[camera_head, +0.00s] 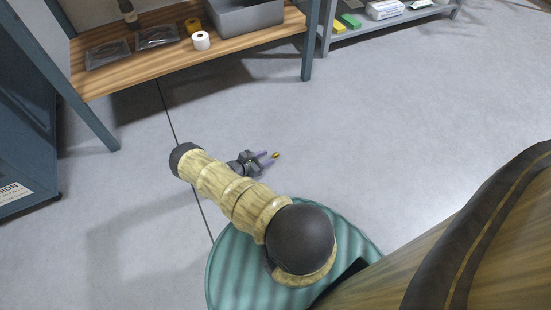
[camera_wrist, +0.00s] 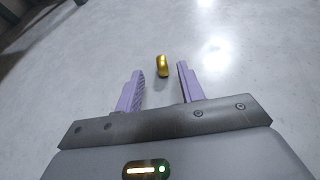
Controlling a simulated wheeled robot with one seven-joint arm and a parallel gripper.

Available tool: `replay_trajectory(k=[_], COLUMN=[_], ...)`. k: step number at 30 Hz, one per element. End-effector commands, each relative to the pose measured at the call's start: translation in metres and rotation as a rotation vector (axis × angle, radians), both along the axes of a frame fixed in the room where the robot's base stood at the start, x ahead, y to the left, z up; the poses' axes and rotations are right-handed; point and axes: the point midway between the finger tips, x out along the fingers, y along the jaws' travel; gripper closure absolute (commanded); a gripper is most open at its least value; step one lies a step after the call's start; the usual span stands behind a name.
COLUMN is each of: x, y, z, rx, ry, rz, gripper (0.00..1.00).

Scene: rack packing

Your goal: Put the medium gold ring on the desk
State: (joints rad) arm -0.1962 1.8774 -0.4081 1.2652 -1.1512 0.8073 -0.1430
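A small gold ring (camera_head: 276,155) shows just beyond the tips of my gripper (camera_head: 268,157) in the head view. In the wrist view the gold ring (camera_wrist: 162,65) appears against the grey floor, centred between the two lilac fingers of my gripper (camera_wrist: 160,70) and slightly past their tips. The fingers are spread apart and nothing is clamped between them. I cannot tell how far the ring is below or ahead of the fingertips. The desk (camera_head: 135,76), a wooden top on blue-grey legs, stands at the upper left of the head view.
The desk holds a grey bin (camera_head: 243,16), a white roll (camera_head: 201,41), a yellow roll (camera_head: 193,25) and clear trays (camera_head: 108,55). A grey shelf (camera_head: 350,36) stands at the upper right. A blue cabinet (camera_head: 25,150) is at the left edge. Open floor lies between.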

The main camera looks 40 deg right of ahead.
Motion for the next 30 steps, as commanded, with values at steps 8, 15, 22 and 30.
replay_trajectory(k=[8,15,22,30], x=[0.000,0.000,-0.002,-0.003], y=[-0.024,-0.024,-0.040,-0.070], z=[-0.010,-0.009,-0.019,-0.029], rx=[0.000,0.000,-0.001,-0.001], ry=[0.000,0.000,0.000,-0.002], rz=[0.000,0.000,-0.002,-0.002], gripper=[0.61,0.61,0.61,0.61])
